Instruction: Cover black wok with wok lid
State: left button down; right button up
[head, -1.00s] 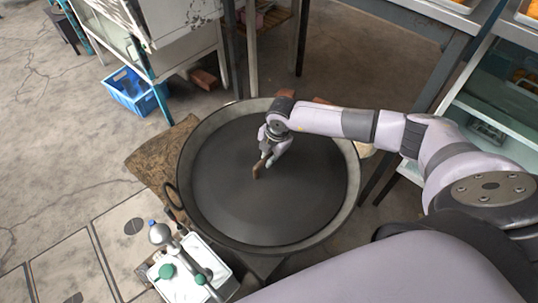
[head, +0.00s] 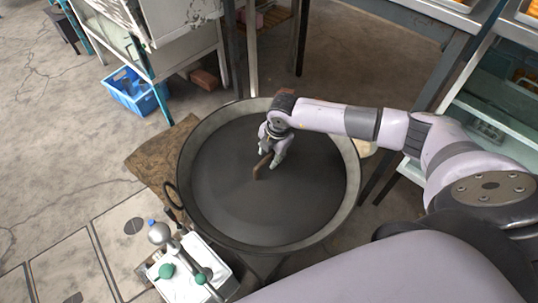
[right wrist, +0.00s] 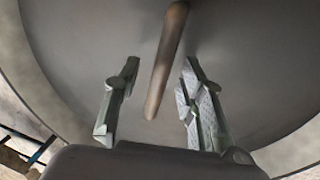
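The black wok (head: 354,190) is a wide round pan with a grey rim and a loop handle at its left. The dark round wok lid (head: 225,185) lies inside the rim and covers the wok's inside. A brown stick-like handle (head: 262,168) rises from the lid's middle. My right gripper (head: 270,161) is over the lid, reaching down at this handle. In the right wrist view the brown handle (right wrist: 166,65) stands between the two spread fingers, with a gap on each side. My left gripper is not in view.
A white container with green-capped items (head: 190,275) stands close to the wok's lower left. A brown mat (head: 155,165) lies left of the wok. A blue crate (head: 135,92) is on the floor at upper left. Metal tables and shelves (head: 490,110) stand at the right.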

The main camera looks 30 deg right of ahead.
notch_tip(320, 180, up, 11)
jog(key=s, duration=0.1)
jog(key=shift+s+d+f, duration=0.2)
jog(key=shift+s+d, duration=0.15)
jog(key=shift+s, duration=0.05)
dwell(0.8)
